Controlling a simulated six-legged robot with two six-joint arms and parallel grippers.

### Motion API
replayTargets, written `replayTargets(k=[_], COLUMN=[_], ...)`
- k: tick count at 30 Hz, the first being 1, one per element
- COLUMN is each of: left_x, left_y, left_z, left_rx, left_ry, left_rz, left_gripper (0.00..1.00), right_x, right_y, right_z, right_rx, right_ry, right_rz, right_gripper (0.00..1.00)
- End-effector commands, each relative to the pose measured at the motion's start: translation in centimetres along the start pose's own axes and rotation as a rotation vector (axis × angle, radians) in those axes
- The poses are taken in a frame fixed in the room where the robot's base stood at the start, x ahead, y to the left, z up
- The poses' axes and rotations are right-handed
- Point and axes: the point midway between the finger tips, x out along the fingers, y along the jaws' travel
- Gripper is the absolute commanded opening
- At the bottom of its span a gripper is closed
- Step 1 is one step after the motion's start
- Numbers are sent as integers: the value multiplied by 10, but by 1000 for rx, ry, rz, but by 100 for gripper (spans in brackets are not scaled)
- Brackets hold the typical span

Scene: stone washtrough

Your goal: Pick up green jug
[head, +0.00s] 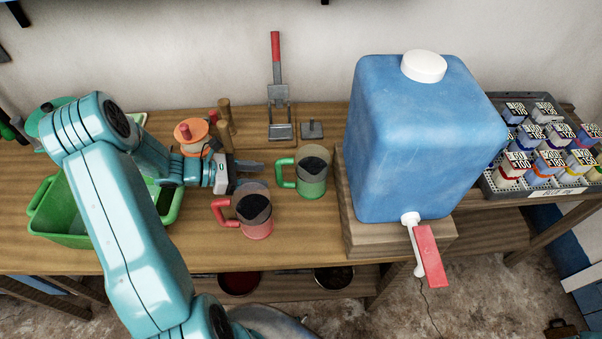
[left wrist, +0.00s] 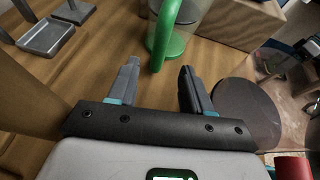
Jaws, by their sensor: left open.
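The green jug (head: 312,172) stands upright on the wooden table, with its handle to the left and dark contents inside. My left gripper (head: 250,166) is open, just left of the jug's handle and apart from it. In the left wrist view the jug's green handle (left wrist: 163,38) is ahead of the gap between the open fingers (left wrist: 158,88). The jug's body is cut off at the top of that view. A red jug (head: 252,210) stands close in front of my left gripper. My right gripper is not in view.
A large blue water container (head: 420,140) with a red-handled tap sits on a wooden block (head: 400,240) right of the jug. Behind are a metal scoop-like tool (head: 280,110) and a small grey block (head: 312,130). A green tub (head: 62,222) is at left.

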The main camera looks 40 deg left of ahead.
Motion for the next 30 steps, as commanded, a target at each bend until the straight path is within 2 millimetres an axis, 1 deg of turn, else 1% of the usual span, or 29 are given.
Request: replayTargets(k=[1,5,10,13,16,22,23,24,26,27,30], left_x=[7,16,43,57,64,65,65,65,65,65,65], left_y=[0,0,-2,-1,0,0,0,0,0,0,0], left_z=[1,2,7,5,4,4,4,4,4,4,4], left_rx=[0,-1,-1,-1,1,1,1,1,0,0,0], left_ry=[-2,0,-1,0,0,0,0,0,0,1,1], left_rz=[-3,-2,-5,-2,-1,1,1,1,1,1,1], left_gripper=[50,50,50,50,50,50,46,33,14,1,0], right_x=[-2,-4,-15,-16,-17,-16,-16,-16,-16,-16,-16], right_y=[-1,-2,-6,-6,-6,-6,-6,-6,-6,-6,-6], right_z=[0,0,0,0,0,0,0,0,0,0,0], right_rx=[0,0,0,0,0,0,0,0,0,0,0], right_ry=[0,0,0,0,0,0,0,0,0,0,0], right_rz=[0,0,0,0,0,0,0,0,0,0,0], right_gripper=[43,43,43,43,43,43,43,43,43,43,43])
